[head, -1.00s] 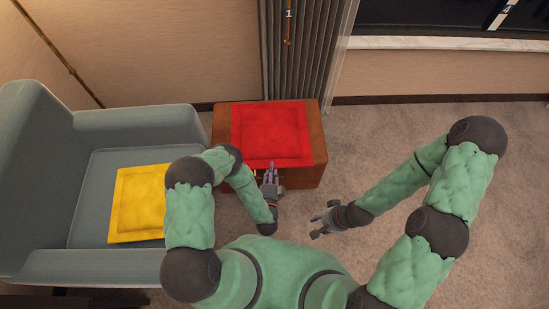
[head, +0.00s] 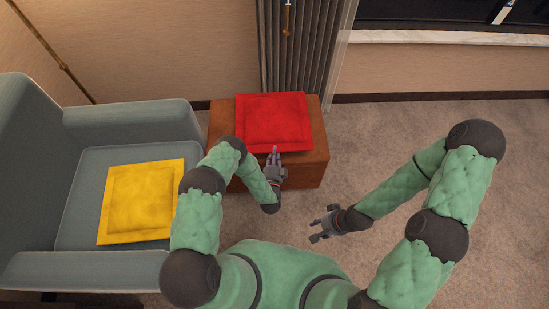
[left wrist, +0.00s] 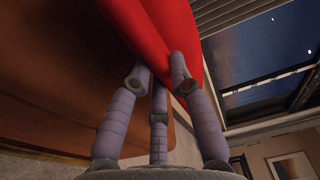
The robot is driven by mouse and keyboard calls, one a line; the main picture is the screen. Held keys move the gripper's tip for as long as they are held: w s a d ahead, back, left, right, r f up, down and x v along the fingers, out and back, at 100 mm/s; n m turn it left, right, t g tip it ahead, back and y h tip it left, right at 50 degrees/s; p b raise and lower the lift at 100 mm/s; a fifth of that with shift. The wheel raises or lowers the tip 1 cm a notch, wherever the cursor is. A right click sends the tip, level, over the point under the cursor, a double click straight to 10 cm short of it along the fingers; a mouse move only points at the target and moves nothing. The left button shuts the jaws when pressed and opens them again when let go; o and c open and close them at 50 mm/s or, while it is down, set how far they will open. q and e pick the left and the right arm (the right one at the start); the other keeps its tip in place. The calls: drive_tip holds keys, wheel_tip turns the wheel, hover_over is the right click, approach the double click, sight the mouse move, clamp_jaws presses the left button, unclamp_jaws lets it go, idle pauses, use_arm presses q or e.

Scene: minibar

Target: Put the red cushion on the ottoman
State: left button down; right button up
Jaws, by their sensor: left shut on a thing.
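The red cushion (head: 272,121) lies over the top of the brown ottoman (head: 314,150) in the head view. My left gripper (head: 274,158) is at the cushion's near edge, shut on it. In the left wrist view the fingers (left wrist: 160,75) close around the edge of the red cushion (left wrist: 160,25), with the ottoman's brown side (left wrist: 60,60) beside them. Whether the whole cushion rests flat on the ottoman is hard to tell. My right gripper (head: 323,231) hangs empty over the carpet, its fingers apart.
A grey-blue armchair (head: 130,120) with a yellow cushion (head: 142,201) on its seat stands left of the ottoman. A curtain (head: 300,50) hangs behind the ottoman. Carpet (head: 390,130) to the right is clear.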

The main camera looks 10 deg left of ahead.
use_arm(q)
wheel_tip(320, 180, down, 4)
drive_tip(key=shift+w+r+b, duration=0.15)
drive_tip(key=shift+r+b, duration=0.05)
drive_tip(key=shift+b, duration=0.6)
drive_tip(key=shift+r, duration=0.1)
drive_tip(key=c, duration=1.1)
unclamp_jaws()
drive_tip(key=shift+c, duration=0.2)
